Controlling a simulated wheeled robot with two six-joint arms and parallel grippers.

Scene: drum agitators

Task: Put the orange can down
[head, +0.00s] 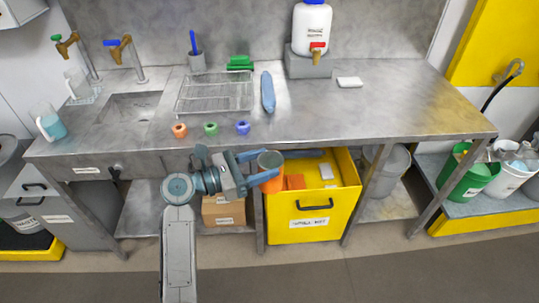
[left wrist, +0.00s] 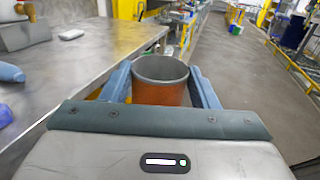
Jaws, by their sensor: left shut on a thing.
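The orange can (head: 272,178) is open-topped with a grey rim and stands upright in the grip of my left gripper (head: 264,170). In the head view it is in front of the bench's front edge, overlapping the left part of a yellow drawer (head: 312,229). In the left wrist view the can (left wrist: 160,88) sits between the two blue fingers of the left gripper (left wrist: 160,85), which are shut on it. The steel bench top (left wrist: 95,62) lies to its left there. The can's underside is hidden in the wrist view. My right gripper is in neither view.
An orange block (head: 295,182) lies in the open drawer.

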